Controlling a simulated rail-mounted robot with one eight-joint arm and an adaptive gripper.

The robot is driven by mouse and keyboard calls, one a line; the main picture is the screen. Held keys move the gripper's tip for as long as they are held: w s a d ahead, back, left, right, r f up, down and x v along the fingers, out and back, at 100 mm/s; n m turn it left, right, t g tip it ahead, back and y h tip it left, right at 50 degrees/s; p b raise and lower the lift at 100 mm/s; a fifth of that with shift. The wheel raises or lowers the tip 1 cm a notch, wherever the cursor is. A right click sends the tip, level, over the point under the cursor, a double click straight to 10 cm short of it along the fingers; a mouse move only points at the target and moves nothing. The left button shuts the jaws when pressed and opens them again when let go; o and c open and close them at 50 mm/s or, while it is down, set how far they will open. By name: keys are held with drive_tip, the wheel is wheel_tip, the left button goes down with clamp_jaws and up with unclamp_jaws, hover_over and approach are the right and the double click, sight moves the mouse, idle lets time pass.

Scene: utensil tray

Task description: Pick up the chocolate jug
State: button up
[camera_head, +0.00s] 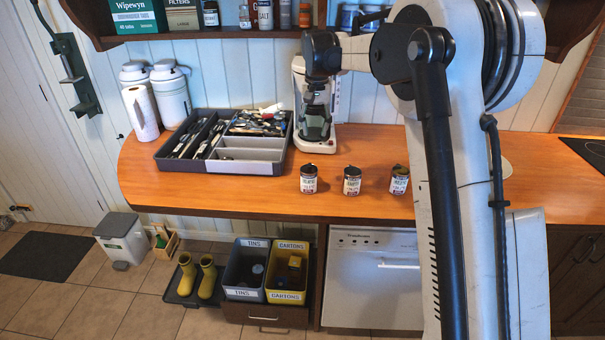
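Three small labelled jars or jugs with dark tops stand upright in a row near the front of the wooden counter: the left one (309,179), the middle one (352,181) and the right one (399,180). Their labels are too small to read, so I cannot tell which is the chocolate jug.
A grey utensil tray (245,168) full of cutlery lies left of the jars. White canisters (171,97) and a paper roll (140,112) stand at the left. The wooden counter (260,203) is clear around the jars.

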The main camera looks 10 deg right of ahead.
sight(310, 166)
drive_tip(key=f, duration=0.5)
drive_tip(key=w+f+p, duration=0.1)
drive_tip(key=f, duration=0.4)
drive_tip(key=w+a+f+p, duration=0.1)
drive_tip(key=f, duration=0.4)
clamp_jaws()
